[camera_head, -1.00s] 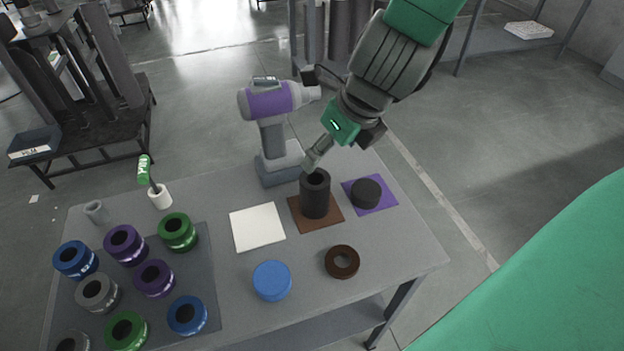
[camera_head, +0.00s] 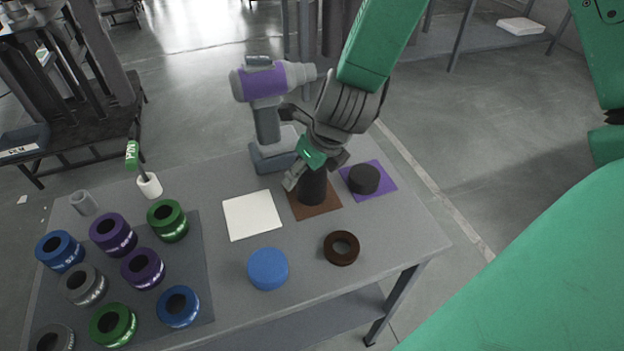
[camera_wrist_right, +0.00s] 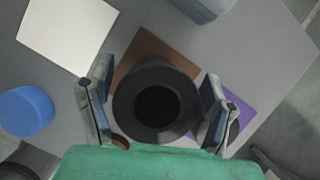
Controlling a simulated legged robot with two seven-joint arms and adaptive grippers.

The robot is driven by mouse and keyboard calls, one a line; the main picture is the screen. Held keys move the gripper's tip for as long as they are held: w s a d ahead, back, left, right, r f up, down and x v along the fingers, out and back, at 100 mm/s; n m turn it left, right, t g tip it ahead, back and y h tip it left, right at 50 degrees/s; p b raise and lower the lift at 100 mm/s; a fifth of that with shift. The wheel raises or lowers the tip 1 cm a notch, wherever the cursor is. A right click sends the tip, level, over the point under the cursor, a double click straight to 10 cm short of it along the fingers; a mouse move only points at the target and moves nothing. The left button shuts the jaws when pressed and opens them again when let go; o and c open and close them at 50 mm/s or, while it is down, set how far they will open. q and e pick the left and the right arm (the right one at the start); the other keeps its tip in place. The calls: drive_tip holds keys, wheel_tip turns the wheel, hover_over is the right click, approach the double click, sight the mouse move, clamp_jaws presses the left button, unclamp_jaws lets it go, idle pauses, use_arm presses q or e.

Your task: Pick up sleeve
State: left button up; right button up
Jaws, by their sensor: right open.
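The sleeve (camera_head: 313,189) is a dark, hollow upright cylinder standing on a brown square mat (camera_head: 329,210). In the right wrist view the sleeve (camera_wrist_right: 157,104) shows from above with its round opening. My right gripper (camera_head: 303,180) is over the sleeve's top and hides its upper part. In the right wrist view the fingers of my right gripper (camera_wrist_right: 157,100) are open, one on each side of the sleeve, with gaps between. My left gripper is not in view.
A purple-grey drill (camera_head: 268,115) stands just behind-left. A black disc (camera_head: 364,179) on a purple mat (camera_head: 384,190) is close at right. Several coloured rings fill the left.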

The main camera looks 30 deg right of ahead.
drive_tip(key=shift+a+r, duration=0.1)
drive_tip(key=shift+a, duration=0.3)
drive_tip(key=shift+s, duration=0.1)
drive_tip(key=c, duration=0.3)
drive_tip(key=shift+d, duration=0.2)
drive_tip(key=c, duration=1.3)
drive_tip(key=shift+d, duration=0.15)
clamp_jaws()
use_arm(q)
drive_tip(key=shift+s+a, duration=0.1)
use_arm(e)
drive_tip(key=shift+d, duration=0.1)
use_arm(q)
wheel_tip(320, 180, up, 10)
drive_tip(key=p, duration=0.9)
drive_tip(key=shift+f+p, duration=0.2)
drive_tip(key=shift+p, duration=0.15)
use_arm(e)
wheel_tip(320, 180, up, 16)
